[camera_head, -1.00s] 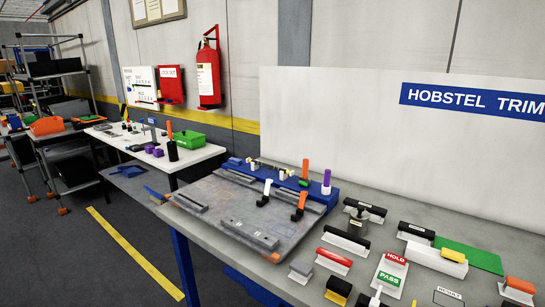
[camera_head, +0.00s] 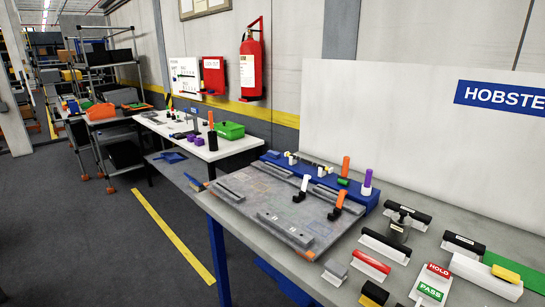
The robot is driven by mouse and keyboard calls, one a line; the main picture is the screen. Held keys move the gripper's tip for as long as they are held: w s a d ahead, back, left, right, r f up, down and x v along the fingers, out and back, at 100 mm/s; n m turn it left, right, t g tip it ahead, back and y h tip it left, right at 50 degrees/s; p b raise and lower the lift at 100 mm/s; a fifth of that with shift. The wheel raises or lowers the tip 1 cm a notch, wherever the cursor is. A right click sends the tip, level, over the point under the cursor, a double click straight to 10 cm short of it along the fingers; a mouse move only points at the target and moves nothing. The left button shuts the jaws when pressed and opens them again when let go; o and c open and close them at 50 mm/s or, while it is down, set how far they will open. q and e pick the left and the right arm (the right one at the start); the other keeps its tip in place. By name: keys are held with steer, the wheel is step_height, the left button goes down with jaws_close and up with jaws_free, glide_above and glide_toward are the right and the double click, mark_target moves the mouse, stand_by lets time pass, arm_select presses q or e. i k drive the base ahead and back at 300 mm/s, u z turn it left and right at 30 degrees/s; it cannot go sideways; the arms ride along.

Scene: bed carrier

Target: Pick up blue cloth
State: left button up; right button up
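I cannot make out a blue cloth with certainty. A small flat blue item (camera_head: 170,157) lies on a low grey surface beside the white table; it is too small to tell what it is. Neither of my grippers is in view.
The workbench holds a grey fixture plate (camera_head: 280,200) with clamps, and several stamp-like tools and gauges at right. Beyond stand a white table (camera_head: 228,147) with a green bin (camera_head: 230,130) and a shelf rack (camera_head: 105,75). The floor at left is clear, with a yellow line (camera_head: 172,235).

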mark_target(270, 153)
steer(key=u, duration=0.35)
steer(key=i, duration=0.35)
steer(key=u, duration=1.05)
steer(key=i, duration=1.35)
steer(key=z, duration=0.5)
